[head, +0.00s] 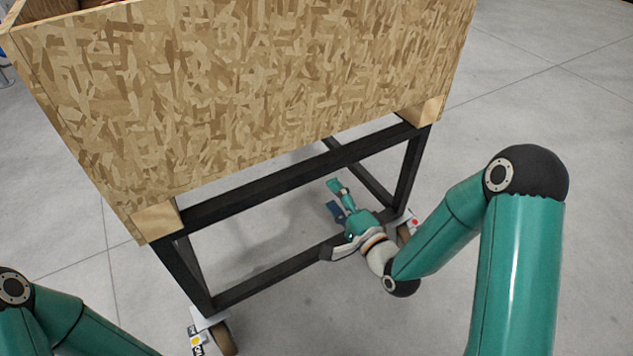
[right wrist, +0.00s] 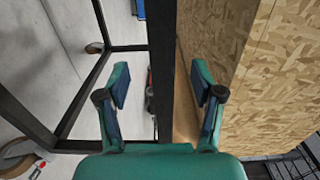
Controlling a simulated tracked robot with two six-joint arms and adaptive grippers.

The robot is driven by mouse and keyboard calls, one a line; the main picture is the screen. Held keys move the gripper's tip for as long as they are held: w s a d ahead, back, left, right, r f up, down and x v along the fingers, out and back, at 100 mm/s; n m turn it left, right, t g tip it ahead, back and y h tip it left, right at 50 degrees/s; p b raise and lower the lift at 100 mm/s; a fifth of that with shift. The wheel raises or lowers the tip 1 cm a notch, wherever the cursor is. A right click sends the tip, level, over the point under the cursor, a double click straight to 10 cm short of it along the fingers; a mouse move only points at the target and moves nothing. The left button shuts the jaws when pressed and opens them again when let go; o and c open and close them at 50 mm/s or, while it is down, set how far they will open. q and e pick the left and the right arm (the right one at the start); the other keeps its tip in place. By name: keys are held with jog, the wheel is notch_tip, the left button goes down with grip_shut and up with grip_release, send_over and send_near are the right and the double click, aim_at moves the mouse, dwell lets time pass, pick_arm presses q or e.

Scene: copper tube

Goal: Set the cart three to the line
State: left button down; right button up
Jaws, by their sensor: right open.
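The cart has a chipboard box (head: 250,90) on a black metal frame (head: 290,182) with casters. My right gripper (head: 335,198) is open and empty in front of the frame, below its upper rail. In the right wrist view, the upper rail (right wrist: 161,60) runs through the gap between the two fingers (right wrist: 160,88), with the chipboard on the right. I cannot tell whether the rail lies between the fingers in depth. Part of my left arm shows at the lower left of the head view, but its gripper is out of view. No floor line is discernible.
A front caster (head: 222,338) with a yellow-dot label stands at the lower left. Another caster (head: 404,234), by a red-dot label, is partly hidden behind my right wrist. Grey floor (head: 540,110) is clear to the right of the cart.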

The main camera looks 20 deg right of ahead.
aim_at(316, 175)
jog(key=x, duration=0.8)
jog(key=shift+w+r, duration=0.1)
jog(key=shift+w, duration=0.05)
grip_shut()
